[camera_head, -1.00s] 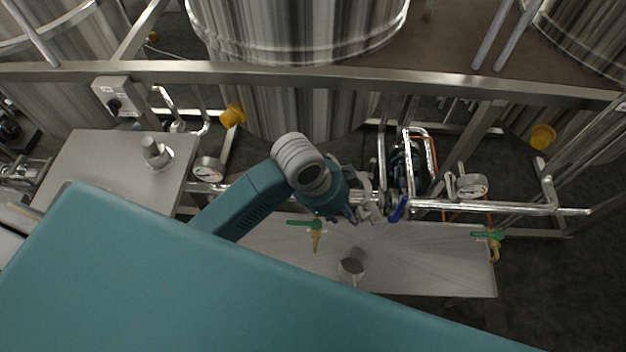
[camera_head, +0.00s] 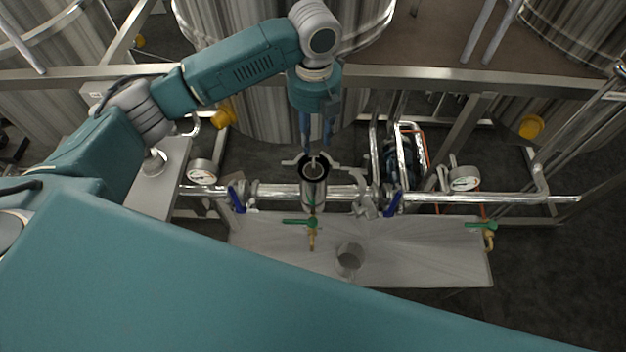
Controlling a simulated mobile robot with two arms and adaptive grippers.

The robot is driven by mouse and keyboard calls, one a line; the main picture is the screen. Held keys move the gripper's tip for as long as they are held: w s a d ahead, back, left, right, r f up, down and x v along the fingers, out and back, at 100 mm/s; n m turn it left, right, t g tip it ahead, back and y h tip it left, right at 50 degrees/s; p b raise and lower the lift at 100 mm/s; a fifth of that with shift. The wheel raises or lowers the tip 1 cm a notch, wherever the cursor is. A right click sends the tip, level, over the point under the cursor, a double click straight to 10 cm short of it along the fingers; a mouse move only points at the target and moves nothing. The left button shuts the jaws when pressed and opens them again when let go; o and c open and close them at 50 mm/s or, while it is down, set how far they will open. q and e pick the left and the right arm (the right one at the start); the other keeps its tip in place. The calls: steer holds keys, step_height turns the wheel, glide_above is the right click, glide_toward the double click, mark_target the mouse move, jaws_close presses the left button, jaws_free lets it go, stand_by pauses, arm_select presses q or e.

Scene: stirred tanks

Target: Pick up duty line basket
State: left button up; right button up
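The duty line strainer housing (camera_head: 314,192) stands in the pipe between two blue-handled valves. Its round top is uncovered, with a dark ring and a small bright part inside. I take that bright part (camera_head: 316,165) to be the duty line basket, though most of it is hidden in the housing. My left gripper (camera_head: 317,143) points down just above the opening. Its two dark fingers are apart, with nothing visible held between them. Whether the fingertips touch the basket cannot be told. My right gripper is not in view.
A steel tray (camera_head: 430,252) lies below the pipe, with a grey cylinder (camera_head: 349,257) on it. Blue valve handles (camera_head: 237,198) (camera_head: 393,203) flank the housing. Gauges (camera_head: 202,172) (camera_head: 464,179) stand either side. A frame rail (camera_head: 420,77) and tanks are behind.

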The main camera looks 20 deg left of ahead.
arm_select(q)
step_height(320, 180, down, 4)
steer(key=shift+r, duration=0.25)
steer(key=p, duration=0.3)
glide_above(311, 171)
step_height(311, 171, down, 5)
steer(key=shift+d+r, duration=0.1)
steer(key=shift+r, duration=0.05)
steer(key=shift+f, duration=0.3)
steer(key=shift+w+f, duration=0.1)
steer(key=shift+c, duration=0.7)
jaws_close()
